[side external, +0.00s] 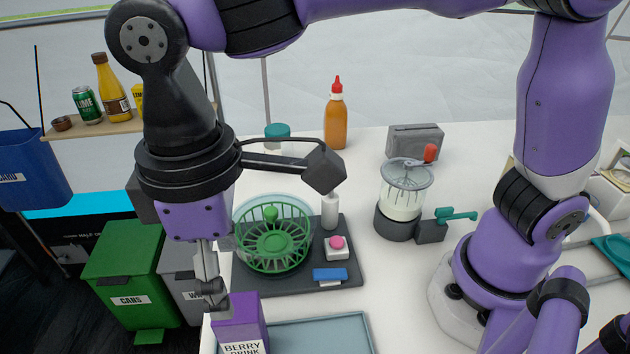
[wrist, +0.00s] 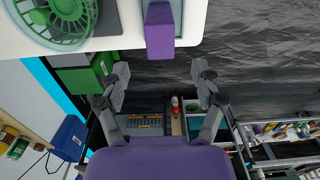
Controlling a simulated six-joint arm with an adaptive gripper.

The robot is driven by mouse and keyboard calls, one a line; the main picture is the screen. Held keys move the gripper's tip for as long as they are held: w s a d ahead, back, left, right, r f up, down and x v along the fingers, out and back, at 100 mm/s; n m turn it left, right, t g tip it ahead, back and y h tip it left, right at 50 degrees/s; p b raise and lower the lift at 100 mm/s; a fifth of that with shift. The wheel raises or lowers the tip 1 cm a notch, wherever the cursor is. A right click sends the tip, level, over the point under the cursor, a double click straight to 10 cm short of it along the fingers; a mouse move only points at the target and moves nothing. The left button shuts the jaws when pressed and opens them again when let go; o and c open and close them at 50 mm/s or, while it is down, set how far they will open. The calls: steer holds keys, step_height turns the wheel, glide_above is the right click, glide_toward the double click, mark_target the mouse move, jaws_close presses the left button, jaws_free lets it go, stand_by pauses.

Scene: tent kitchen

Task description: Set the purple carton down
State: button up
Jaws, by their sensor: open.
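The purple carton (side external: 238,312), labelled "BERRY DRINK", looks upright at the left of the blue-grey tray (side external: 322,328) in the side view. Its base is cut off by the frame's bottom, so what it rests on is hidden. In the wrist view the carton (wrist: 160,32) shows at the top, by the white counter's edge. My gripper (side external: 212,296) is at the carton's upper left in the side view. In the wrist view my gripper (wrist: 160,80) has its fingers wide apart, with nothing between them; the carton is beyond the fingertips.
A green spinner basket (side external: 272,240) stands on a dark board (side external: 345,262) behind the tray. A hand-cranked blender (side external: 402,200) stands further right. Green (side external: 130,270) and grey bins stand below the counter's left edge. White counter between board and blender is clear.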

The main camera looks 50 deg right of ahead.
steer(key=shift+r, duration=0.5)
steer(key=w+d+r+m+t+y, duration=0.1)
steer(key=d+m, duration=0.1)
steer(key=d, duration=0.4)
steer(key=w+d+r+m+t, duration=0.1)
steer(key=d+r+m, duration=0.1)
steer(key=d, duration=0.5)
steer(key=s+d+f+m+t, duration=0.1)
steer(key=d+m, duration=0.1)
steer(key=d, duration=0.4)
steer(key=s+d+f+m+t+h, duration=0.1)
steer(key=s+d+f+m+t, duration=0.1)
steer(key=d, duration=0.3)
steer(key=shift+s+d+m+t, duration=0.3)
steer(key=shift+d+m, duration=0.1)
steer(key=shift+m, duration=0.1)
steer(key=shift+f, duration=0.1)
